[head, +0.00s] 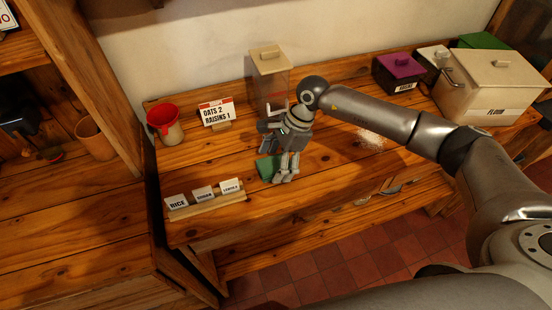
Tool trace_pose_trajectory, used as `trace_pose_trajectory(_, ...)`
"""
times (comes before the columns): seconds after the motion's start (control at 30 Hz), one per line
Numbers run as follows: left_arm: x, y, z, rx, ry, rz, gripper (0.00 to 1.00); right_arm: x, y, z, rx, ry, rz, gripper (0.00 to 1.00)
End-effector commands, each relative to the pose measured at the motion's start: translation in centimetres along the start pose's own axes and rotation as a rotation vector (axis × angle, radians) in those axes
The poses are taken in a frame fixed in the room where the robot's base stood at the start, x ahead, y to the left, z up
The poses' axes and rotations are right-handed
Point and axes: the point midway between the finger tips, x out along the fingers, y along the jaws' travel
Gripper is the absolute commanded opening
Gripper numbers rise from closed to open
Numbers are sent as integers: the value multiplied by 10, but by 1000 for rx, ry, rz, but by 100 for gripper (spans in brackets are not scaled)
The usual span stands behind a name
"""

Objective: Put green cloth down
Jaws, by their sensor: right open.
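A green cloth (265,168) lies on the wooden counter, beside and partly behind my right gripper (284,178). The gripper points down at the counter with its fingers just right of the visible cloth. The gripper is open. Part of the cloth is hidden by the fingers, so I cannot tell whether they touch it. My left gripper is not in view.
A red-topped cup (167,125), an oats and raisins sign (217,112) and a label rack (205,206) are to the left. Flour (492,92) and purple-lidded (399,72) boxes stand right. Scattered pale grains (371,139) lie mid-counter.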

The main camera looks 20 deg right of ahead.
Motion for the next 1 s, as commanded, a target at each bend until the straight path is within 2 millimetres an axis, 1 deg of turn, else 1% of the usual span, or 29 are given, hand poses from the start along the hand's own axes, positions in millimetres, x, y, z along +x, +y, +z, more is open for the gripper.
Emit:
trace_pose_trajectory(0.1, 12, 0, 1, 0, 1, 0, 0, -23, -1, -2, -2, 1, -7, 80)
trace_pose_trajectory(0.27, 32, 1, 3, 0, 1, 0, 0, -52, -3, 1, -1, 1, -6, 80)
trace_pose_trajectory(0.3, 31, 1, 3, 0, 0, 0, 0, -64, -3, 1, 0, 2, -6, 80)
trace_pose_trajectory(0.4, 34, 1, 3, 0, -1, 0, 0, -82, -2, 2, -1, 2, -4, 80)
trace_pose_trajectory(0.5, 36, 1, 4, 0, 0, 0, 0, -96, -3, 2, 0, 1, -3, 80)
trace_pose_trajectory(0.6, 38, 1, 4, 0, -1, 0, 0, -104, -2, 3, 0, 2, -1, 80)
trace_pose_trajectory(0.7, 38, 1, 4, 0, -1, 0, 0, -108, -2, 3, 0, 1, 0, 80)
trace_pose_trajectory(1.0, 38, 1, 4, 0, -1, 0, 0, -109, -2, 3, 0, 1, 0, 80)
